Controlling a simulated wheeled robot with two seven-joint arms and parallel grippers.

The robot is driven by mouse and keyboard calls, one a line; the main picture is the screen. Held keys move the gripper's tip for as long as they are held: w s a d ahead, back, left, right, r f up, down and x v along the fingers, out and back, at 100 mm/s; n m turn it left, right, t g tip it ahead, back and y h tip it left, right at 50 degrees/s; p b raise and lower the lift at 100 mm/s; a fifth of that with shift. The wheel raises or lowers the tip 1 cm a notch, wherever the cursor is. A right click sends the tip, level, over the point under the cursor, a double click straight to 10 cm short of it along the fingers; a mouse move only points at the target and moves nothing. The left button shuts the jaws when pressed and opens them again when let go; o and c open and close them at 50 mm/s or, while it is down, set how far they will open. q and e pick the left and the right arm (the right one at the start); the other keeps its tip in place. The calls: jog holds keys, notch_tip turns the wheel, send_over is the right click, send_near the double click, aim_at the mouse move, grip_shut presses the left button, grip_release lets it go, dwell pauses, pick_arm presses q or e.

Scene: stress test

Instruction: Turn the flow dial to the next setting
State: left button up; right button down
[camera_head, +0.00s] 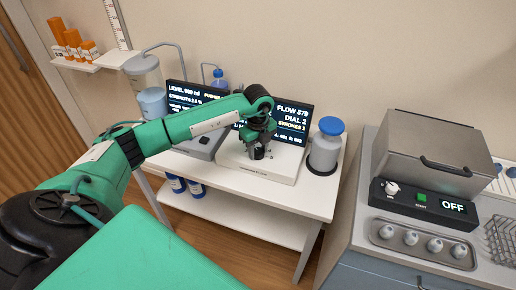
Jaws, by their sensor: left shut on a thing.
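My left arm reaches in from the left, and its gripper (260,151) points down over a white flow unit (262,168) on the white table. The gripper is shut on a small dark part on top of the unit, which I take to be the flow dial; the fingers hide most of it. The screen (292,125) behind the unit reads FLOW 379, DIAL 2 and STROKES 1. Its smaller lines are partly hidden or too small to read. My right gripper is not in view.
A grey canister with a blue lid (330,127) stands right of the flow unit. A second screen (190,98), a grey device (200,143) and a clear vessel (150,90) stand to the left. At right, a counter holds a steel box (440,150) and an OFF display (453,207).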

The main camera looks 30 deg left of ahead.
pick_arm(q)
jog(key=n, duration=0.2)
jog(key=shift+n, duration=0.4)
jog(key=shift+n+p, duration=0.4)
jog(key=shift+n, duration=1.7)
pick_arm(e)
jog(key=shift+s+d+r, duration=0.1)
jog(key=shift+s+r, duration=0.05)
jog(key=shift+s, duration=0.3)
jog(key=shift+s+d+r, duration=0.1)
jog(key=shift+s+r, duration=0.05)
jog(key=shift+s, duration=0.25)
pick_arm(q)
jog(key=o, duration=1)
